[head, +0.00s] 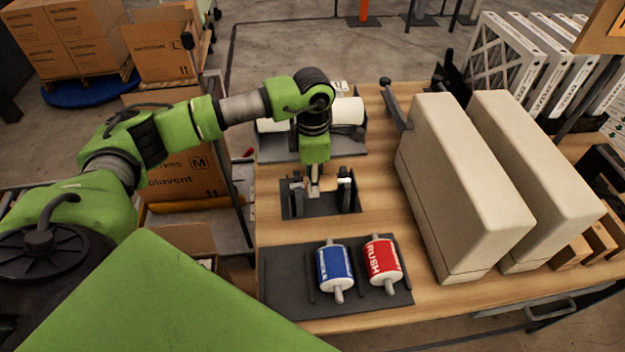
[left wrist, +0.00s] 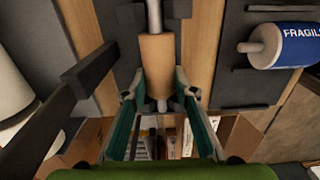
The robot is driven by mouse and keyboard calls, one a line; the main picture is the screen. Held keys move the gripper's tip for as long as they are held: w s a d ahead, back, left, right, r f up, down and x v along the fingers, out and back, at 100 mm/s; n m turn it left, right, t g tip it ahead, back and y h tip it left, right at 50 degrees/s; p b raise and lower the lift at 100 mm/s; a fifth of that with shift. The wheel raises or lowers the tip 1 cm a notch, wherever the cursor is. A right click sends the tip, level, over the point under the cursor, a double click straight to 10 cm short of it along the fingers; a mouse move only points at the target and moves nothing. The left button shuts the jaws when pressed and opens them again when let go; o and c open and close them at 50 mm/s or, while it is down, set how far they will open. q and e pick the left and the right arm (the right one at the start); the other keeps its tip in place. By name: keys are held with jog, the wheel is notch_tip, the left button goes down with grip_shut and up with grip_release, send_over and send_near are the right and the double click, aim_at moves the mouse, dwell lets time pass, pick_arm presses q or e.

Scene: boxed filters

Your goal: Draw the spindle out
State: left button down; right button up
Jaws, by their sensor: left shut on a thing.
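My left gripper (head: 314,188) reaches down into a dark bracket stand (head: 322,207) on the wooden table. In the left wrist view its two fingers (left wrist: 159,98) are shut on the spindle. The spindle's grey metal rod (left wrist: 154,16) runs through a tan sleeve (left wrist: 157,62), and its near end shows between the fingers. The rod's far part passes a dark support at the top of that view. In the head view the arm and fingers hide most of the spindle. My right gripper is not in view.
A dark tray (head: 283,282) in front holds a blue roll (head: 335,268) and a red roll (head: 383,262). White rolls (head: 347,110) lie behind the stand. Two tall beige housings (head: 468,190) stand to the right. Pleated filters (head: 505,60) stand behind them.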

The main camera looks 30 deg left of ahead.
pick_arm(q)
jog(key=shift+r+p, duration=0.7)
jog(key=shift+r, duration=0.9)
jog(key=shift+r+p, duration=0.55)
jog(key=shift+r, duration=0.7)
jog(key=shift+r+p, duration=0.55)
jog(key=shift+r, duration=0.55)
notch_tip(320, 180, up, 7)
jog(key=p, duration=0.3)
jog(key=shift+f, duration=0.15)
